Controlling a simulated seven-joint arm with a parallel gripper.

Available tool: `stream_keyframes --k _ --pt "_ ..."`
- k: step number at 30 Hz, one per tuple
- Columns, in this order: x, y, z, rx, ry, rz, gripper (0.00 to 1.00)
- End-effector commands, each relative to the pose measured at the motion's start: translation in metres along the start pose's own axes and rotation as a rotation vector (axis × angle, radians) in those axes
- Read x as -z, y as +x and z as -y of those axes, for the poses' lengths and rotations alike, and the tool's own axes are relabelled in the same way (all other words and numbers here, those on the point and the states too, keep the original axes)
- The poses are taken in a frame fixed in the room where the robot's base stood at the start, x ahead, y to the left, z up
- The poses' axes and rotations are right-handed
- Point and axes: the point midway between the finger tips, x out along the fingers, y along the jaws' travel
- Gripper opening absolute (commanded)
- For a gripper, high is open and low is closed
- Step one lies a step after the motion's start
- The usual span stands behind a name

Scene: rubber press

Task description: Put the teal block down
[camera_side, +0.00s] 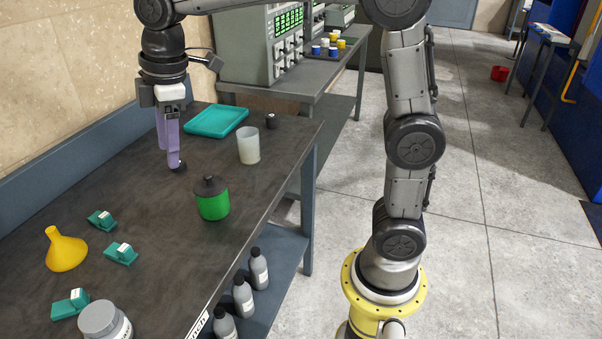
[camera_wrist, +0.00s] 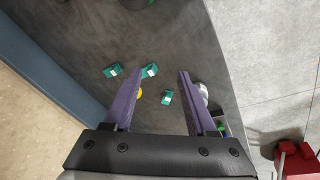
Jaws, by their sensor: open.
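Three small teal blocks with white labels lie apart on the dark table: one (camera_side: 101,220), a second (camera_side: 121,254) and a third (camera_side: 70,303). I cannot tell which one the task means. My gripper (camera_side: 172,160) is open and empty, pointing down low over the back of the table; it also shows in the wrist view (camera_wrist: 160,72). No block is between its fingers.
A teal tray (camera_side: 216,121), a translucent cup (camera_side: 249,147) and a green jar with dark lid (camera_side: 212,200) stand right of my gripper. A yellow funnel (camera_side: 65,250) and grey jar (camera_side: 105,322) are nearer the front. Bare table lies between gripper and blocks.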

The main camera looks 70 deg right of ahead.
Motion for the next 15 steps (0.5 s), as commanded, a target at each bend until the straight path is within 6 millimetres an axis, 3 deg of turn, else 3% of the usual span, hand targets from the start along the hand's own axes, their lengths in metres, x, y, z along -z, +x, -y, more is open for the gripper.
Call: stream_keyframes --k 3,6,12,15 --pt "-0.046 -0.021 0.027 -0.05 0.193 -0.046 0.57" --pt "-0.082 -0.028 0.053 -0.084 0.356 -0.086 0.57" --pt "-0.147 -0.019 0.106 -0.139 0.668 -0.175 0.57" --pt "-0.17 -0.009 0.127 -0.156 0.788 -0.213 0.57"
